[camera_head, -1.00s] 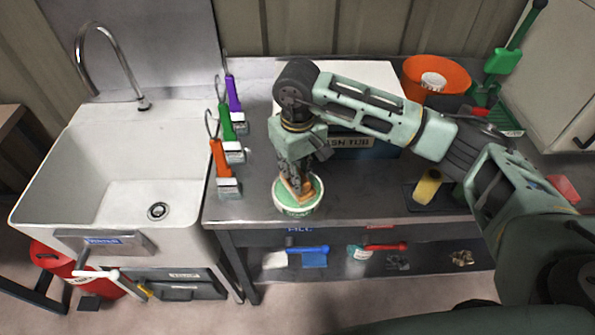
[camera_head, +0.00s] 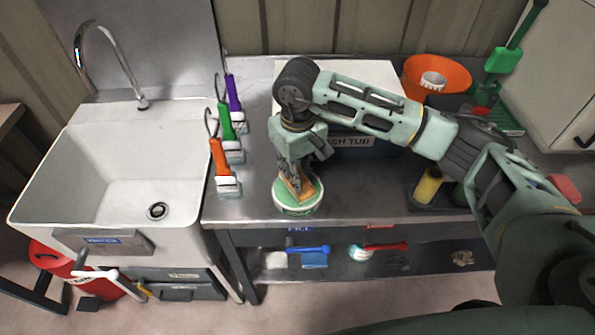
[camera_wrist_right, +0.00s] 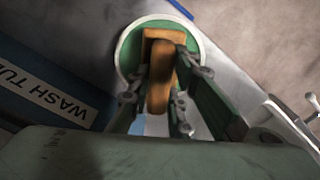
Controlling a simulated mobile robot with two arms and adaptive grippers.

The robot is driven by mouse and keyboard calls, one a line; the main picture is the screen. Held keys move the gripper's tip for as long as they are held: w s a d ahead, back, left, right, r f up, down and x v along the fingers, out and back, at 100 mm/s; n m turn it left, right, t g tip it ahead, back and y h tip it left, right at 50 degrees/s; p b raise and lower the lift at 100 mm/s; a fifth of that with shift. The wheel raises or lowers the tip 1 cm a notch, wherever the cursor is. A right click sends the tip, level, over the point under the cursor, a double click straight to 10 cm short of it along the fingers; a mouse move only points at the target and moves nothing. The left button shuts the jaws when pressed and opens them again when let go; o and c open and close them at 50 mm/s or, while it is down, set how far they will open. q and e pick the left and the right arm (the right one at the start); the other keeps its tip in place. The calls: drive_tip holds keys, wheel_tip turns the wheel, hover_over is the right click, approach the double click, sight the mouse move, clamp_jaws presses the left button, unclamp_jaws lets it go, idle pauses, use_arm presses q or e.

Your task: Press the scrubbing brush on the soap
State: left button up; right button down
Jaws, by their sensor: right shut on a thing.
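My right gripper (camera_head: 299,173) is shut on the scrubbing brush (camera_head: 298,188), a wooden block with a tan handle, and points down at the front of the bench. The brush also shows between the fingers in the right wrist view (camera_wrist_right: 160,80). The brush is over the round green and white soap tub (camera_head: 298,209), within its rim. The tub shows as a green disc with a pale rim in the right wrist view (camera_wrist_right: 130,55). The bristles and the soap under them are hidden, so I cannot tell whether they touch. My left gripper is not in view.
A wash tub (camera_head: 350,141) stands behind my right arm. Orange, green and purple handled brushes (camera_head: 225,158) lie in a row at the bench's left end, beside the white sink (camera_head: 120,165). An orange bowl (camera_head: 436,76) and a yellow roll (camera_head: 428,185) are to the right.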

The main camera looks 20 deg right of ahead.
drive_tip(key=shift+s+f+b, duration=0.1)
drive_tip(key=shift+f+b, duration=0.05)
drive_tip(key=shift+b, duration=0.25)
idle(1.3)
drive_tip(key=shift+r+p, duration=0.4)
drive_tip(key=shift+r, duration=0.85)
drive_tip(key=shift+r+p, duration=0.6)
drive_tip(key=shift+r, duration=1.8)
